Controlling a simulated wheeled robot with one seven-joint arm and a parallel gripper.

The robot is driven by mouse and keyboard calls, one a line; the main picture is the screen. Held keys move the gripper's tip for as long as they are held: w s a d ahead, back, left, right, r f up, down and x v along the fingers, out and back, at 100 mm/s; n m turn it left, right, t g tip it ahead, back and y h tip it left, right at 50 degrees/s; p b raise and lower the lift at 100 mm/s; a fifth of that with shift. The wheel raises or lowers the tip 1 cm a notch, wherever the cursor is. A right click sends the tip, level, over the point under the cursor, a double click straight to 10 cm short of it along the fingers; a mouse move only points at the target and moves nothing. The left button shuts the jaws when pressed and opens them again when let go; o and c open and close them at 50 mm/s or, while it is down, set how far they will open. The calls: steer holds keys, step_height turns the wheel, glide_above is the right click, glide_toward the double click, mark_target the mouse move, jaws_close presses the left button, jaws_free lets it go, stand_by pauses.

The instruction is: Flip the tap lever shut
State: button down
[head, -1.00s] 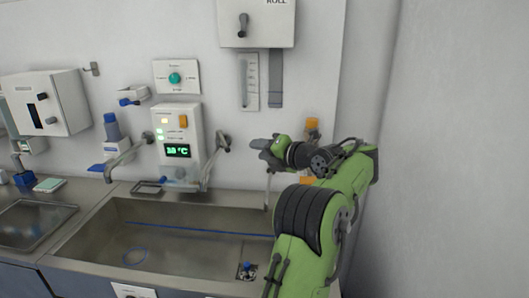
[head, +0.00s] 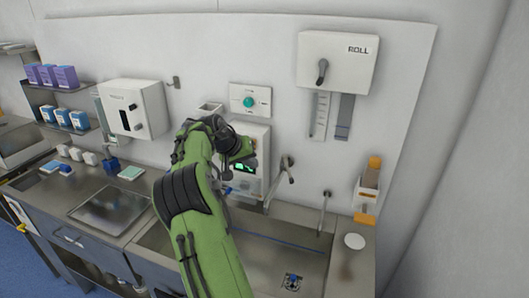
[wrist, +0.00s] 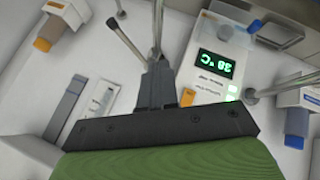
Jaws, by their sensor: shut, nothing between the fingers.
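A wall tap (head: 287,164) is mounted just right of the white box with the green digital display (head: 246,168). It has a long spout and a shorter rod that looks like its lever. In the wrist view a dark-tipped rod, probably this lever (wrist: 125,38), slants up and left beyond my fingers. My gripper (head: 243,152) is in front of the display box, left of this tap in the head view. In the wrist view my gripper (wrist: 157,82) is shut and empty, overlapping the tap's base; contact cannot be told.
A thinner tap (head: 325,208) stands farther right over the steel sink (head: 300,262). An orange-capped bottle (head: 371,172) is at the right. A roll dispenser (head: 338,62) hangs above.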

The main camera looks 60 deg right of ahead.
mark_target(288, 170)
steer(key=s+d+f+p, duration=0.1)
steer(key=s+d+f, duration=0.5)
steer(key=d+f, duration=0.1)
steer(key=shift+d, duration=0.8)
steer(key=shift+s, duration=0.1)
steer(key=shift+s+d+n+t+b, duration=0.15)
steer(key=shift+s+d+n+b, duration=0.05)
steer(key=shift+s+b, duration=0.25)
steer(key=shift+s+d+n+t+b, duration=0.15)
steer(key=shift+s+d+n+b, duration=0.05)
steer(key=shift+s+b, duration=0.2)
